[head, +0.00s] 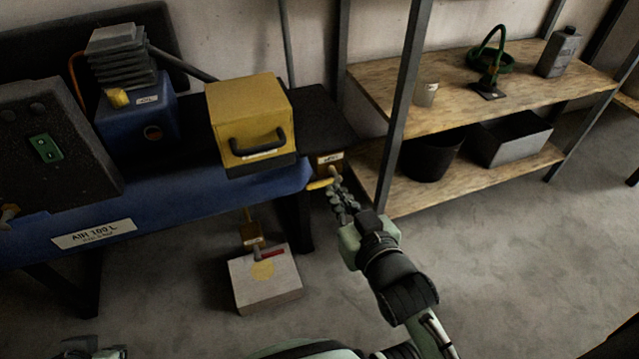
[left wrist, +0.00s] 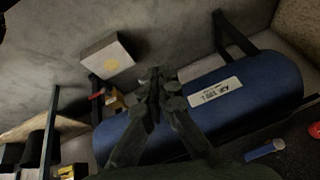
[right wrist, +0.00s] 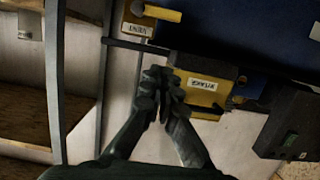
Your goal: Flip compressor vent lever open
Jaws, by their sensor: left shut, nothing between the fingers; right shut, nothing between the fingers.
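The compressor has a blue tank (head: 170,208) with a white label; it also shows in the left wrist view (left wrist: 240,85). At its right end is a small brown box (head: 328,170) with a white label, too small to read surely. A yellow lever (head: 319,184) lies roughly level at this box; in the right wrist view the lever (right wrist: 162,13) sticks out beside the box (right wrist: 137,29). My right gripper (head: 338,186) is shut and empty, close to the lever; contact cannot be told. My left gripper (left wrist: 155,75) is shut and empty, apart from the tank; in the head view it is at the bottom left edge.
A yellow housing (head: 250,110) with a black handle stands on the compressor. A brass valve with a red handle (head: 270,252) sits under the tank, above a pale block (head: 266,285). A shelf (head: 400,125) with metal posts stands right of the brown box. Floor at right is clear.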

